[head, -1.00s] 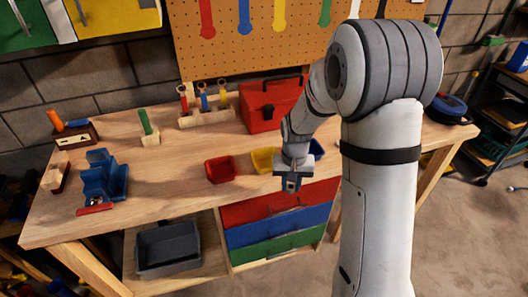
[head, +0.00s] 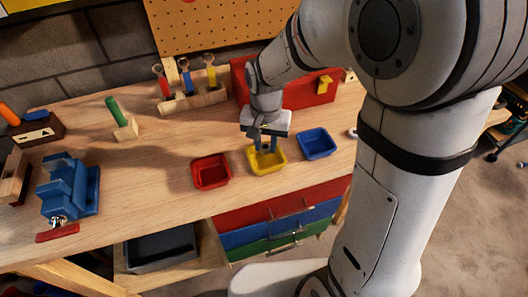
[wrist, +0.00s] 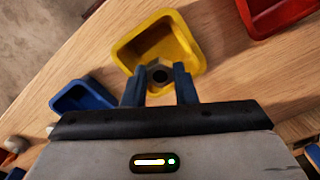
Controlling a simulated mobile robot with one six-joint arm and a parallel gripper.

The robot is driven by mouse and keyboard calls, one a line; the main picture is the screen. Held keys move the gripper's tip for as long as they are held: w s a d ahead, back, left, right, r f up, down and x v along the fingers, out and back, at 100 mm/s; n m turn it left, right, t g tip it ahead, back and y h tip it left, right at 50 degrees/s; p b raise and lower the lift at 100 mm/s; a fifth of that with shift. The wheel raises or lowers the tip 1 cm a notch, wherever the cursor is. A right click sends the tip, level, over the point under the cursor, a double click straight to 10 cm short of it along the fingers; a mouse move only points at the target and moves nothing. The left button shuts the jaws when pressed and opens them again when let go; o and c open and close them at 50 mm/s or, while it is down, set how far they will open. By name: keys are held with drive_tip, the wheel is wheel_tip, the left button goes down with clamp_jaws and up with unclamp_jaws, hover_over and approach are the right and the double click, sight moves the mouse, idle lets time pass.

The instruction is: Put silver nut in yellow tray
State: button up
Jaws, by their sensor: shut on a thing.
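The yellow tray (head: 268,164) stands on the workbench between the red tray and the blue tray. My gripper (head: 265,148) points down over the back part of the yellow tray in the head view. In the wrist view, my gripper (wrist: 160,82) is shut on the silver nut (wrist: 160,70), a grey ring with a dark hole between the two fingertips. The nut overlaps the near edge of the yellow tray (wrist: 185,35) in that view. Its exact height above the tray floor cannot be told. In the head view the nut is not clearly visible.
The red tray (head: 211,172) and the blue tray (head: 316,144) stand close on either side. A red toolbox (head: 318,87) is behind my gripper. A wooden rack (head: 192,103) with wrenches and a blue vise (head: 68,187) are to the left. Bare bench lies left of the red tray.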

sight(266, 147)
drive_tip(key=shift+s+f, duration=0.15)
drive_tip(key=shift+f, duration=2.05)
drive_tip(key=shift+f, duration=0.25)
drive_tip(key=o, duration=0.7)
drive_tip(key=shift+r, duration=0.1)
wheel_tip(266, 147, up, 12)
drive_tip(key=shift+r, duration=0.2)
drive_tip(key=s+d+n+t, duration=0.1)
drive_tip(key=s+d, duration=0.3)
drive_tip(key=s+d+r+n+t, duration=0.1)
drive_tip(key=s+d, duration=0.7)
drive_tip(key=shift+s+d+r+n+t, duration=0.1)
drive_tip(key=shift+s+r+n+t, duration=0.1)
drive_tip(key=shift+r+n+t, duration=0.2)
